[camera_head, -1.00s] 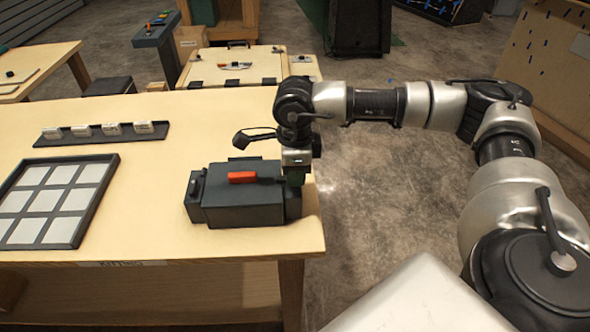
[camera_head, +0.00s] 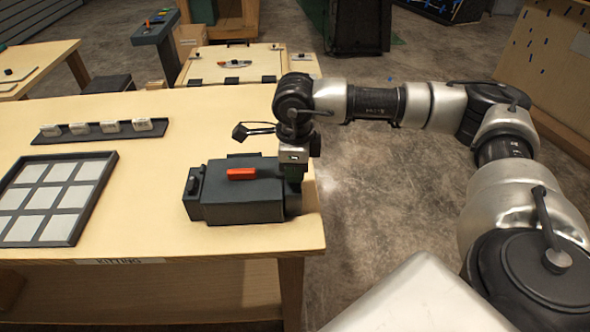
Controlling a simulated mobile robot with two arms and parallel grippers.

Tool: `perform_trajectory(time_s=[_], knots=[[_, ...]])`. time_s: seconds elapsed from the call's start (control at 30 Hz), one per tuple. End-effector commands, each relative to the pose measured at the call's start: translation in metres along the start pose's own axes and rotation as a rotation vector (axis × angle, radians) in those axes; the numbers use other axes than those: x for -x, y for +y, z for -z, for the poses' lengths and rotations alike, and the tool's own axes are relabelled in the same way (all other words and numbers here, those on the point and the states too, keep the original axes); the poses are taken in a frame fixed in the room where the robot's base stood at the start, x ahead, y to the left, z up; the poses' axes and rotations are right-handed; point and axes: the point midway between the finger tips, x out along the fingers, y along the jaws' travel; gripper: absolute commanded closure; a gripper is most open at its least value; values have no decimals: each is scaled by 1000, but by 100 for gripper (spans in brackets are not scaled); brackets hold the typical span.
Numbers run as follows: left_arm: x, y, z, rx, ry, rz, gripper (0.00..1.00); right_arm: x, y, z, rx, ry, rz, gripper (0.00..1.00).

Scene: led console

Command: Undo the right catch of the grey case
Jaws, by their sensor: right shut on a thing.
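The grey case (camera_head: 240,203) lies on the wooden table near its front right corner, with a red handle (camera_head: 241,174) on top. A dark catch (camera_head: 192,186) shows on its left end. My right gripper (camera_head: 293,182) points down at the case's right end and is shut there. The wrist and gripper hide the right catch, so I cannot see its position. My left gripper is not in view.
A tray with pale squares (camera_head: 104,199) lies on the left of the table. A dark rack (camera_head: 100,136) with several white blocks stands behind it. The wooden table top (camera_head: 160,200) is clear between tray and case.

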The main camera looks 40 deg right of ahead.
Motion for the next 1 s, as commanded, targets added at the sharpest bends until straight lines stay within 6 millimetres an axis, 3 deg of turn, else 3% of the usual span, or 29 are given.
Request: perform_trajectory(time_s=[0.4,1.0], knots=[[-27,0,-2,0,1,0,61,-2,2,-1,-370,-3,2,100],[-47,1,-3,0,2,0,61,0,5,-3,-940,-4,2,100]])
